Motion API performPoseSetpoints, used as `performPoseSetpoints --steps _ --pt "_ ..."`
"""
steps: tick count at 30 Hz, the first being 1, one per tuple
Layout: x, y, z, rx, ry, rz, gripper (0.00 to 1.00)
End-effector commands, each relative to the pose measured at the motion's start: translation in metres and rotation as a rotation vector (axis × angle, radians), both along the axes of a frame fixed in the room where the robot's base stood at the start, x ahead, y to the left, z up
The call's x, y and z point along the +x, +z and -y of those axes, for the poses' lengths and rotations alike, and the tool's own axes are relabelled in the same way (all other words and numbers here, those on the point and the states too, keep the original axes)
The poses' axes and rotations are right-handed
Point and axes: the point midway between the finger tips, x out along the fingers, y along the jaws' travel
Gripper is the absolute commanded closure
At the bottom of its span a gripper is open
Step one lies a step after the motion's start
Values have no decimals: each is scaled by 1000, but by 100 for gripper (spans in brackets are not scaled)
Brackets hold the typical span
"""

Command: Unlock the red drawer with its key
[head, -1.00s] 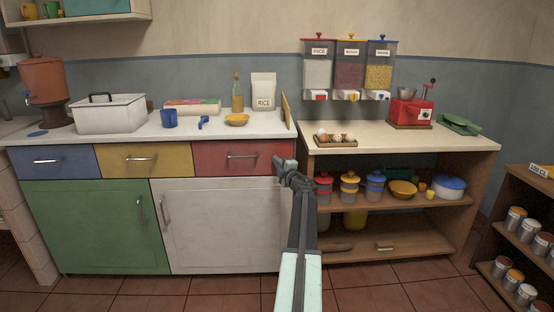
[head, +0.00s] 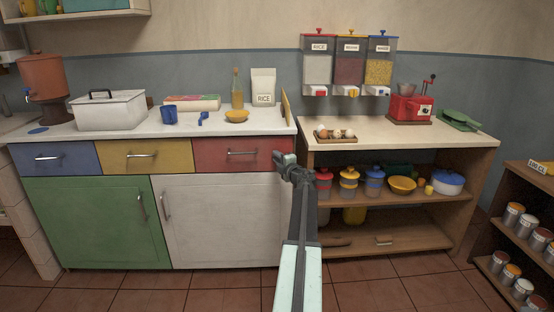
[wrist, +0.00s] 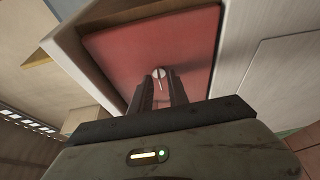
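The red drawer (head: 215,155) is shut, at the right end of the cabinet's drawer row, with a metal bar handle (head: 242,152). My gripper (head: 280,158) is in front of the drawer's right end. In the wrist view, the red drawer front (wrist: 120,52) lies ahead of my gripper (wrist: 162,82). Its two dark fingers stand apart. A small pale metal disc with a thin stem (wrist: 160,73) shows between and just beyond the fingertips; I cannot tell whether it is the lock or a key. A small blue item (head: 203,119) lies on the counter, its kind unclear.
A wooden shelf unit (head: 450,150) stands close to the right of the cabinet. The floor (head: 215,290) in front is clear.

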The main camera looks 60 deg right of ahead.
Motion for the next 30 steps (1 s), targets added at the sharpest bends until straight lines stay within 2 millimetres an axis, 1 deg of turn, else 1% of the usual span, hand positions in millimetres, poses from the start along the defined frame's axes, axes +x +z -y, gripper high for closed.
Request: performPoseSetpoints --steps 8,11,14,17,21,24,27,30 --pt "1 0 -1 2 3 1 76" --pt "-2 0 -3 1 3 2 76" --pt "-11 0 -9 1 2 2 76" --pt "-26 0 -19 2 1 1 76" --pt "-51 0 -34 1 0 1 76" --pt "-64 0 -41 1 1 1 76" --pt "-68 0 -43 1 2 1 76" --pt "-67 0 -42 1 2 1 76"
